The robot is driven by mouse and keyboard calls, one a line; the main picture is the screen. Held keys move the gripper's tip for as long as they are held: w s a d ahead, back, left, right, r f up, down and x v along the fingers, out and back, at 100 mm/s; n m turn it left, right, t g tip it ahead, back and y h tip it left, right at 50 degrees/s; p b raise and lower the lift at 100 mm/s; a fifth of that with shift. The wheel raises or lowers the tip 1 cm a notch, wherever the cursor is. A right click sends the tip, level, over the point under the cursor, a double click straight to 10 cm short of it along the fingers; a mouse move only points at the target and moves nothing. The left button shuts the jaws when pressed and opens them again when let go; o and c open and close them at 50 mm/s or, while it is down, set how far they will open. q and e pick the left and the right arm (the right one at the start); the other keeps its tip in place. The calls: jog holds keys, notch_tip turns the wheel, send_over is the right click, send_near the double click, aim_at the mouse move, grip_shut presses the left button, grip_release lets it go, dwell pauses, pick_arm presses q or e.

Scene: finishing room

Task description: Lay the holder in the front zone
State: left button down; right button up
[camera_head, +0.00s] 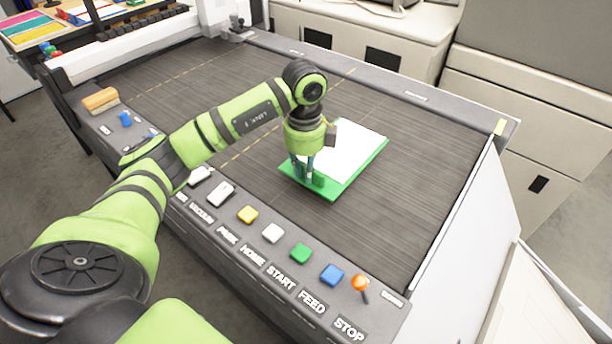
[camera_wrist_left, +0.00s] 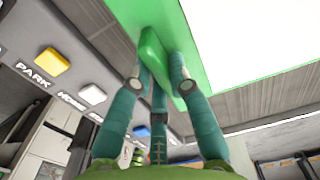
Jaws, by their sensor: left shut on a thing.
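The holder (camera_head: 345,184) is a flat green board with a white sheet (camera_head: 352,147) on it. It is over the dark bed of the machine (camera_head: 400,200), near the control panel; I cannot tell whether it touches the bed. My left gripper (camera_head: 308,180) points down at the holder's near-left edge and is shut on its raised green grip. In the left wrist view the fingers (camera_wrist_left: 160,80) close on both sides of the green grip (camera_wrist_left: 152,55), with the holder's green underside or face (camera_wrist_left: 200,35) beyond. My right gripper is not in view.
The control panel (camera_head: 262,262) runs along the near side, with coloured buttons and an orange stop knob (camera_head: 360,283). The bed is clear around the holder.

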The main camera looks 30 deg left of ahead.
pick_arm(q)
notch_tip(320, 180, down, 3)
jog(key=shift+f+p, duration=0.15)
jog(key=shift+p, duration=0.55)
jog(key=shift+f, duration=0.35)
jog(key=shift+f, duration=0.15)
jog(key=c, duration=1.2)
grip_release()
jog(key=shift+o, duration=0.2)
